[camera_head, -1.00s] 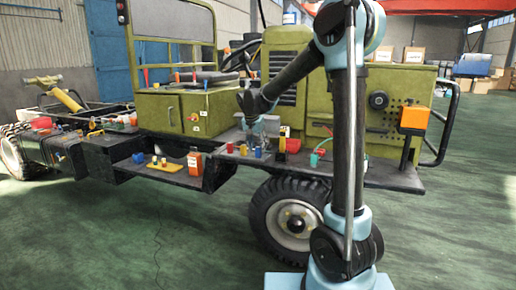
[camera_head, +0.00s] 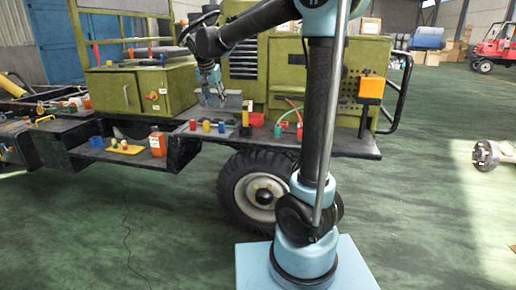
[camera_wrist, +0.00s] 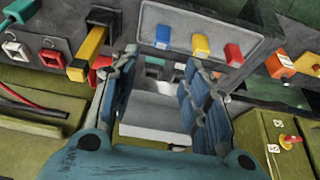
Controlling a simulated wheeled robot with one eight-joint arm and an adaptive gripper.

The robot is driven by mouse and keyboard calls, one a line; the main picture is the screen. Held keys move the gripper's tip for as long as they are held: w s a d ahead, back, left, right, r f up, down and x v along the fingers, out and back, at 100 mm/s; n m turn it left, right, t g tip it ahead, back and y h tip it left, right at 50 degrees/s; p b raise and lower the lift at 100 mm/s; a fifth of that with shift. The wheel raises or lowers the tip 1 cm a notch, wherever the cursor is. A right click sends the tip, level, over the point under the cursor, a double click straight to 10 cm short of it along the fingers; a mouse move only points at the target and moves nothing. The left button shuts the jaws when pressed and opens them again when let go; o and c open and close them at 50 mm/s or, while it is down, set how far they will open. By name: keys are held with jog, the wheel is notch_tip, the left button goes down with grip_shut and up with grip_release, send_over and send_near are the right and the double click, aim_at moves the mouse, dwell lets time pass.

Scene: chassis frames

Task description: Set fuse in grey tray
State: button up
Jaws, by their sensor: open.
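My gripper (camera_head: 214,98) is open and points down over the back of the dark shelf, close to a pale grey box. In the wrist view, its blue fingers (camera_wrist: 161,62) stand apart, with the pale grey box (camera_wrist: 160,112) showing between and beyond them. I see nothing held; contact cannot be told. A flat grey tray (camera_wrist: 180,13) carries a blue block (camera_wrist: 163,36), a yellow block (camera_wrist: 200,45) and a red block (camera_wrist: 234,54). I cannot tell which piece is the fuse.
A yellow-and-black upright part (camera_wrist: 88,52) stands close beside the left finger in the wrist view. A red box (camera_head: 257,119), cables (camera_head: 286,113) and an orange box (camera_head: 371,88) are to the right. An orange container (camera_head: 157,143) stands on the lower shelf.

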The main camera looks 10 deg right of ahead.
jog(key=s+d+f+n+g, duration=0.1)
jog(key=s+d+f, duration=0.2)
jog(key=s+d, duration=0.55)
jog(key=s+d+f+n, duration=0.1)
jog(key=s+d+f, duration=0.2)
jog(key=s+d, duration=0.6)
jog(key=s+d+f+n, duration=0.1)
jog(key=s+d+f, duration=0.3)
jog(key=s+f, duration=0.4)
jog(key=s+d+f+n+g+y, duration=0.1)
jog(key=s+d+f, duration=0.3)
jog(key=s+f, duration=0.4)
jog(key=shift+s+d+y, duration=0.2)
jog(key=shift+s+y, duration=0.1)
jog(key=shift+s, duration=0.9)
jog(key=shift+w+f, duration=0.2)
jog(key=shift+w, duration=0.3)
jog(key=shift+c, duration=0.3)
